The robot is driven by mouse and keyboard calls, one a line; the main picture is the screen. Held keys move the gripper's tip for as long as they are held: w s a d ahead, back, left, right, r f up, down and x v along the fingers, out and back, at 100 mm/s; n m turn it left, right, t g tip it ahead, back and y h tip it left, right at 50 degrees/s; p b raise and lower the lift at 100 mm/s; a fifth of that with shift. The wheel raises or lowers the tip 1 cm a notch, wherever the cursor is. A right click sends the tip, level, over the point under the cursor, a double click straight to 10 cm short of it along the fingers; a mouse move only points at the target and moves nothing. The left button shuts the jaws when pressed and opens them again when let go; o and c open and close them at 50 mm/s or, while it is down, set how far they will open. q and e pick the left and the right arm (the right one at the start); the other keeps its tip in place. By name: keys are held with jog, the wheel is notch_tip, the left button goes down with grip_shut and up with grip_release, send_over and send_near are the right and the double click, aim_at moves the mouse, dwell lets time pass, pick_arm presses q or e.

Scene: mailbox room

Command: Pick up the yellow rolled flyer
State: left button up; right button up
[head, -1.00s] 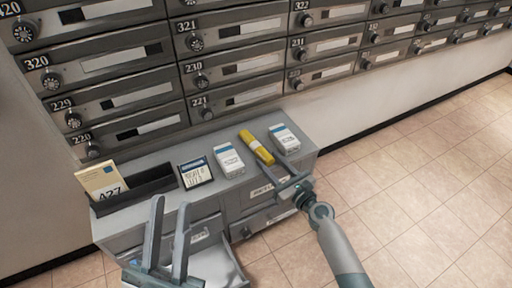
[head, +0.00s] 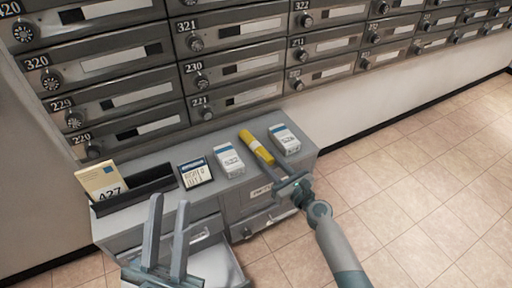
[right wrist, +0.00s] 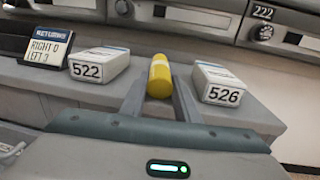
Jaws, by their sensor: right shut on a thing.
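The yellow rolled flyer (head: 257,147) lies on top of the grey cabinet (head: 237,194), between two white boxes. It also shows in the right wrist view (right wrist: 160,76), between the fingers of my right gripper (right wrist: 160,92). In the head view my right gripper (head: 275,172) reaches the near end of the flyer from the front right and is shut on it. Part of the flyer is hidden by the fingers. My left gripper (head: 169,208) is open and empty in front of the cabinet, over an open drawer.
White boxes marked 522 (right wrist: 100,64) and 526 (right wrist: 218,84) stand close on either side of the flyer. A returns sign (head: 195,173) and a dark tray with a tan envelope (head: 101,180) are further left. Mailboxes (head: 236,60) line the wall behind.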

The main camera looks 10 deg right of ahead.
jog(key=shift+r, duration=0.15)
jog(key=shift+r+p, duration=1.85)
jog(key=shift+p, duration=0.2)
jog(key=v, duration=0.8)
dwell(0.3)
